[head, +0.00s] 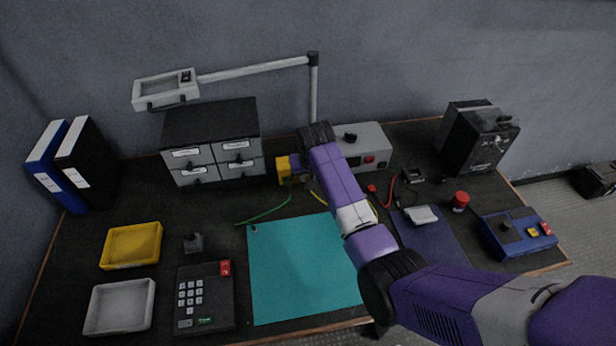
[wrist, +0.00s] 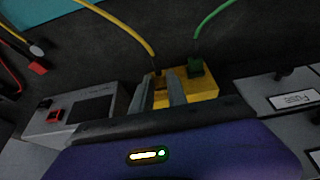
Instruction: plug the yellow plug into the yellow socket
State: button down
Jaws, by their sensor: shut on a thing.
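My gripper (wrist: 160,90) is shut on the yellow plug (wrist: 158,82), which shows as a small dark yellow piece between the two grey fingers in the wrist view. A yellow cable (wrist: 130,28) runs up and left from it. The plug is at the left part of a yellow socket block (wrist: 205,85), and the fingers overlap that block. I cannot tell whether the plug is seated or just in front of it. In the head view the yellow block (head: 283,170) stands left of my wrist, which hides the plug.
A green plug (wrist: 196,68) with a green cable sits at the block. A grey box with a red switch (head: 371,150) stands right of it, and labelled drawers (head: 212,160) stand left. A red plug (head: 371,188) lies on the bench. The teal mat (head: 290,280) is mostly clear.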

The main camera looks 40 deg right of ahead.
jog(key=c, duration=1.2)
grip_release()
jog(key=shift+c, duration=0.2)
jog(key=v, duration=0.7)
jog(key=shift+r, duration=0.4)
